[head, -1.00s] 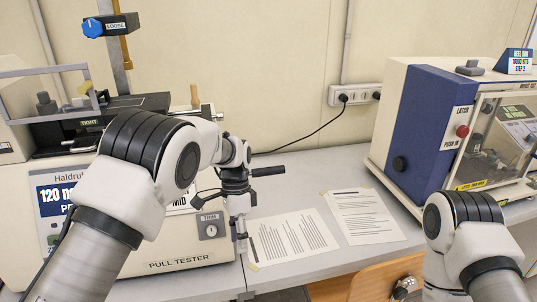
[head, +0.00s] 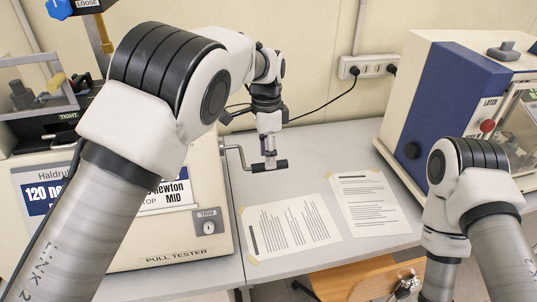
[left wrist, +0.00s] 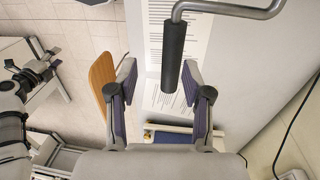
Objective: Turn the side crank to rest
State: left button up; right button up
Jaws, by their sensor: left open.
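The side crank (head: 237,152) comes out of the right side of the cream pull tester (head: 180,235). It has a bent metal arm and a black grip (head: 280,164) lying sideways above the table. My left gripper (head: 268,153) is at this grip, pointing down. In the left wrist view my left gripper (left wrist: 160,80) is open, and the black grip (left wrist: 173,52) reaches in between its fingertips, nearer the right finger. I cannot tell whether a finger touches it. My right gripper (head: 405,284) is low near the bottom edge, too small and unclear to read.
Printed sheets (head: 290,228) lie on the grey table right of the tester. A blue and cream machine (head: 440,110) stands at the right. A wooden seat (head: 350,281) is below the table's front edge. A black cable runs to a wall socket (head: 365,67).

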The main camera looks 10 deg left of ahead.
pick_arm(q)
jog(key=f, duration=0.1)
jog(key=w+f, duration=0.1)
jog(key=f, duration=0.1)
jog(key=shift+w+d+f+p, duration=0.15)
jog(key=shift+w+f+p, duration=0.15)
jog(key=shift+f, duration=0.1)
jog(key=shift+w+f, duration=0.2)
jog(key=shift+w, duration=0.05)
jog(key=shift+s+r, duration=0.4)
jog(key=shift+s, duration=0.2)
grip_shut()
jog(key=shift+w+f, duration=0.1)
jog(key=shift+w, duration=0.05)
pick_arm(e)
jog(key=shift+w+r, duration=0.35)
jog(key=shift+w, duration=0.3)
